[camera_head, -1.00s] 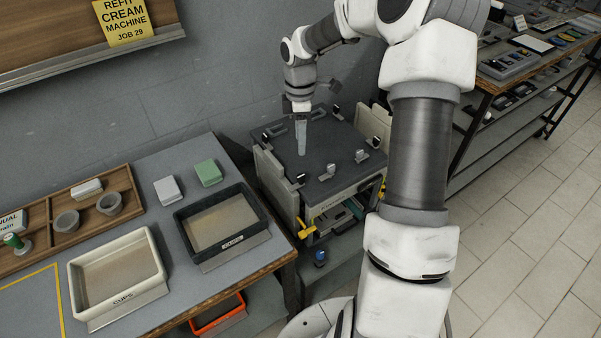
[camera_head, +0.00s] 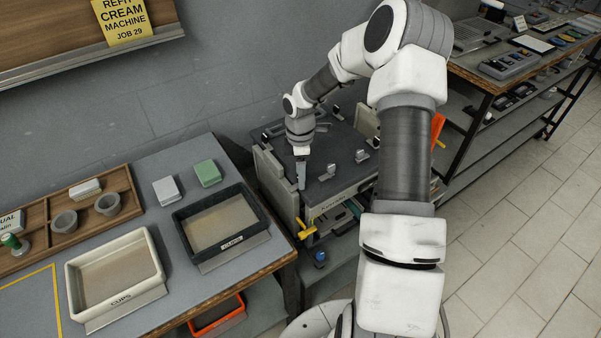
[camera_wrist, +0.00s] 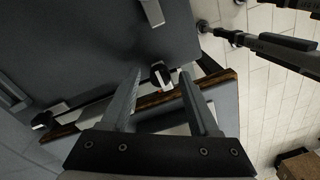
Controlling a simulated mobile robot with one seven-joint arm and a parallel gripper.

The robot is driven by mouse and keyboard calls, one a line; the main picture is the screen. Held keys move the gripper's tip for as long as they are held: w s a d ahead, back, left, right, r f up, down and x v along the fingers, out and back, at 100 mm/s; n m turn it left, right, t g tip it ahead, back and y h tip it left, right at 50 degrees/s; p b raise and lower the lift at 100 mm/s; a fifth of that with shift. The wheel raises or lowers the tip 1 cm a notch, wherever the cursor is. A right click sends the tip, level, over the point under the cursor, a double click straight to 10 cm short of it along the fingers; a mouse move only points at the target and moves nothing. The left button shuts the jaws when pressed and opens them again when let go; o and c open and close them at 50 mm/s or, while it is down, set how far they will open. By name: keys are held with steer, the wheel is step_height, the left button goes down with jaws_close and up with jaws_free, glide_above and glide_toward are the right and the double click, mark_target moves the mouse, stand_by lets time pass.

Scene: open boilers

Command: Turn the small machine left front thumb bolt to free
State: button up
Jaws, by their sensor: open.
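The small machine (camera_head: 342,148) stands right of the bench, with a dark grey top plate that also fills the left of the wrist view (camera_wrist: 85,45). My gripper (camera_head: 301,186) points down at the plate's left front corner, open and empty. It hides the left front thumb bolt in the head view. In the wrist view a black-and-white thumb bolt (camera_wrist: 161,76) shows between the fingertips (camera_wrist: 160,73), near the plate's edge; contact cannot be told. Another bolt (camera_wrist: 42,119) sits at lower left. Small upright fittings (camera_head: 361,156) stand along the plate's front.
A yellow handle (camera_head: 306,229) and a blue knob (camera_head: 319,258) are at the machine's left front. The bench at left holds a dark tray (camera_head: 262,222) and a cream cups tray (camera_head: 72,290). A shelf (camera_head: 480,150) stands to the right; the floor before it is clear.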

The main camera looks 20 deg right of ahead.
jaws_close()
steer(key=shift+m, duration=0.3)
steer(key=m+b, duration=0.1)
steer(key=m, duration=0.2)
steer(key=shift+m, duration=0.3)
steer(key=m+b, duration=0.1)
steer(key=m, duration=0.3)
steer(key=m+b, duration=0.1)
steer(key=m, duration=0.4)
steer(key=shift+t, duration=0.3)
steer(key=m+b, duration=0.1)
steer(key=m, duration=0.3)
steer(key=shift+m, duration=0.3)
